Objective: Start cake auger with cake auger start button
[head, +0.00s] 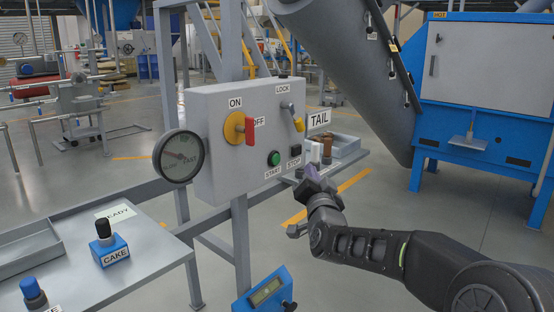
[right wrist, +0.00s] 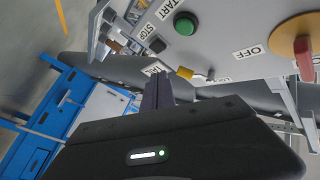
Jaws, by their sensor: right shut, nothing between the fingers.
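The grey control box (head: 215,160) hangs on a post in the head view. Its green button (head: 274,158), labelled START, is low on the front face, with a black STOP button (head: 294,164) to its right. The green button also shows at the top of the right wrist view (right wrist: 186,24). No cake auger label shows on the box. My right gripper (head: 311,172) is shut and empty, to the lower right of the green button and apart from it. Its fingers also show in the right wrist view (right wrist: 158,88). My left gripper is out of view.
The box carries a red handle (head: 249,131) on a yellow disc between ON and OFF, a lock lever (head: 296,120) and a round gauge (head: 179,157). A table at left holds a blue CAKE block (head: 108,250). A blue device (head: 265,292) stands below.

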